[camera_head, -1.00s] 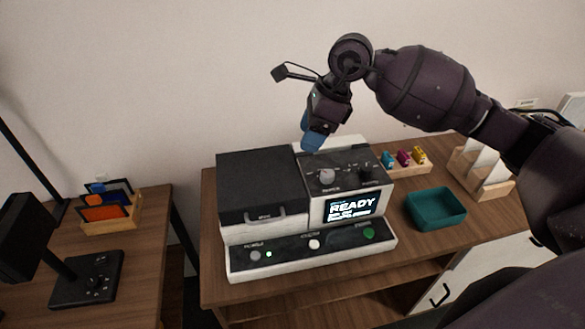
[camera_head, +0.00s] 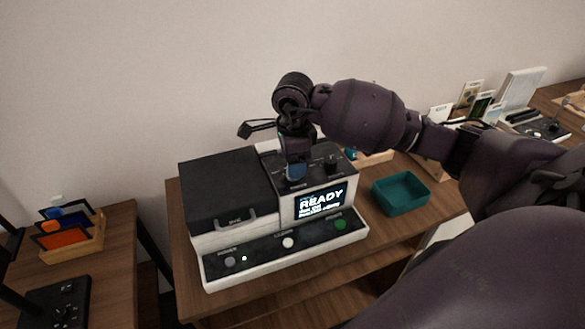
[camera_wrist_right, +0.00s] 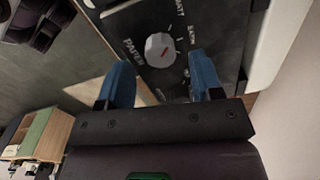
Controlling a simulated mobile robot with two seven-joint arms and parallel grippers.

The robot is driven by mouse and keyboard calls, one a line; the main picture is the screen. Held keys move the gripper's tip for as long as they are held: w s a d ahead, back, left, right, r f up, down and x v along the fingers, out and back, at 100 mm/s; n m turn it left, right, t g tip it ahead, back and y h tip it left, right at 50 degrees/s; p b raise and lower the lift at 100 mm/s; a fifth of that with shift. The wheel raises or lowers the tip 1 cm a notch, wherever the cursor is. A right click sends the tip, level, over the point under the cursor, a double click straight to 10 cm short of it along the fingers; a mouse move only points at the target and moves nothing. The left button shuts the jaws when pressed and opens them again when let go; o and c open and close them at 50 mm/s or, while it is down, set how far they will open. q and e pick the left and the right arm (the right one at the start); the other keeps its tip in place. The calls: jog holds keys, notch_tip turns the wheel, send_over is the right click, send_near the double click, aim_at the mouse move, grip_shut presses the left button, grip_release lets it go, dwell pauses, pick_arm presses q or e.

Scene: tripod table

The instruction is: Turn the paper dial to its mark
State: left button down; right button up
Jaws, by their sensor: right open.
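In the head view my right gripper (camera_head: 296,174) is over the control panel of the machine (camera_head: 210,240) and hides the dial. My left gripper is not in view.
The machine has a black lid (camera_head: 225,188), a READY screen (camera_head: 321,202) and a front button strip. A second, dark knob (camera_head: 333,160) is right of my gripper. A teal tray (camera_head: 401,192) sits to the right. A file rack (camera_head: 75,245) stands on the left table.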

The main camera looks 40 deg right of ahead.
jog(key=shift+f, duration=1.4)
jog(key=c, duration=0.9)
